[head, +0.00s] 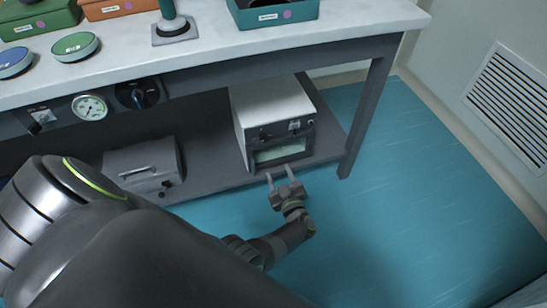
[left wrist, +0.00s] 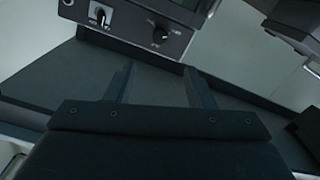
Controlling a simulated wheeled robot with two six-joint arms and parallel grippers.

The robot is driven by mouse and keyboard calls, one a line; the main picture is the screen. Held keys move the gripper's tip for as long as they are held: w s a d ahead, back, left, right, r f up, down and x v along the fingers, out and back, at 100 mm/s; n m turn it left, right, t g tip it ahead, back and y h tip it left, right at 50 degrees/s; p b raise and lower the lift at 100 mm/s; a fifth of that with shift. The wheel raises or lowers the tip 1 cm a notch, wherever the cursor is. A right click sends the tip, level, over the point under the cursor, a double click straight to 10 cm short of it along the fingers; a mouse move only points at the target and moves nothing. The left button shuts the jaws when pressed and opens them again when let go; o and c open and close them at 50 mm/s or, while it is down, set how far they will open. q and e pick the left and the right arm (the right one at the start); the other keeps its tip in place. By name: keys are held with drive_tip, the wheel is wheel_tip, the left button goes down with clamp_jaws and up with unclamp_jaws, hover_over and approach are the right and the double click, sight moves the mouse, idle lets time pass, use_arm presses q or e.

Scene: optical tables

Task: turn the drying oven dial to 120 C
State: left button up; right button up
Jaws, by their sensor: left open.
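The drying oven (head: 272,98) appears to be the white box with a dark front on the low shelf. Its front has a window (head: 280,151) below a control strip. A round black dial (head: 264,134) sits at the strip's left; it shows in the left wrist view (left wrist: 160,36) with small marks around it, too small to read. A switch with a light plate (head: 294,125) is beside it, also in the left wrist view (left wrist: 100,15). My left gripper (head: 279,172) is open and empty, in front of the oven, fingers toward it, apart from the dial (left wrist: 157,72). My right gripper is out of view.
The bench top (head: 345,22) overhangs the shelf, and a table leg (head: 368,110) stands right of the oven. A grey case with a handle (head: 142,168) is left on the shelf. The bench front has a gauge (head: 90,107) and another black knob (head: 138,94). Blue floor (head: 430,190) is clear at right.

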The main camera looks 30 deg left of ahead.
use_arm(q)
drive_tip(key=shift+v, duration=1.55)
